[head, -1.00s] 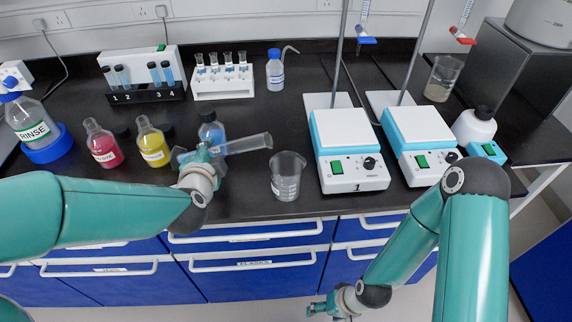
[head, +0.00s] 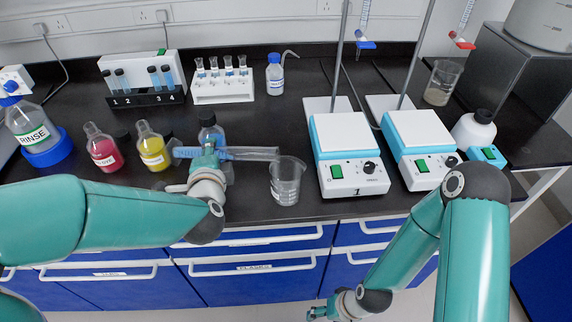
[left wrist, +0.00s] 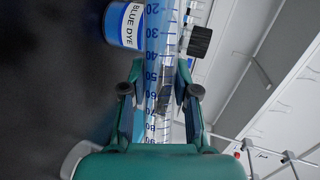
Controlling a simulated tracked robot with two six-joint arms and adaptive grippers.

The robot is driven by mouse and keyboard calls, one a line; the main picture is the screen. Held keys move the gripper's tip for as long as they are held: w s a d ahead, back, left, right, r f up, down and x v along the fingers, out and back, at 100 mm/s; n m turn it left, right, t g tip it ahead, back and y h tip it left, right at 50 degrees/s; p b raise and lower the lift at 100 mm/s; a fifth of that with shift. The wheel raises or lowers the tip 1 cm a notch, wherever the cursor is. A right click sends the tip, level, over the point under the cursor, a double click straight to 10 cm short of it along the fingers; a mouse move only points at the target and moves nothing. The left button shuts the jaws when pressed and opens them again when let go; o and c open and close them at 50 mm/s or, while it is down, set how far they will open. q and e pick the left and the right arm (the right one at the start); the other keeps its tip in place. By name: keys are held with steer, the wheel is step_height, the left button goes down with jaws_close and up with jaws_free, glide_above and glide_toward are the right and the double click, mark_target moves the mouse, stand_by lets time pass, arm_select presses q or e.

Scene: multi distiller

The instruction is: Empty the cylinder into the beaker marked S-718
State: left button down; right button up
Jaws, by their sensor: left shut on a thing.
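My left gripper (head: 208,156) is shut on the clear graduated cylinder (head: 245,154), which lies nearly level with its mouth toward the right. The cylinder's mouth is at the left rim of a clear glass beaker (head: 286,184) standing on the bench; I cannot tell whether they touch. The beaker's marking is too small to read. Bluish liquid shows in the cylinder's left part. In the left wrist view the cylinder (left wrist: 160,75), with blue graduations, lies between the fingers. My right gripper (head: 320,309) hangs low in front of the drawers, away from the bench top; its jaws are unclear.
A blue dye bottle (head: 208,121) stands just behind the left gripper. Yellow (head: 152,150) and red (head: 103,150) bottles stand to the left. A hotplate (head: 347,175) is close right of the beaker. Another beaker (head: 443,80) stands at the back right.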

arm_select(q)
steer(key=shift+r+m+p, duration=0.3)
steer(key=shift+r+p, duration=0.3)
steer(key=shift+p, duration=0.05)
steer(key=shift+d+r+m+t+y+p, duration=0.1)
steer(key=shift+r+m+t+y+p, duration=0.25)
steer(key=shift+r+p, duration=0.35)
steer(key=shift+s+d+r+m+y+p, duration=0.15)
steer(key=shift+r+m+p, duration=0.1)
steer(key=shift+r+p, duration=0.2)
steer(key=shift+w+r+m+y+p, duration=0.1)
steer(key=shift+r+m+p, duration=0.1)
steer(key=shift+r+p, duration=0.2)
stand_by(0.4)
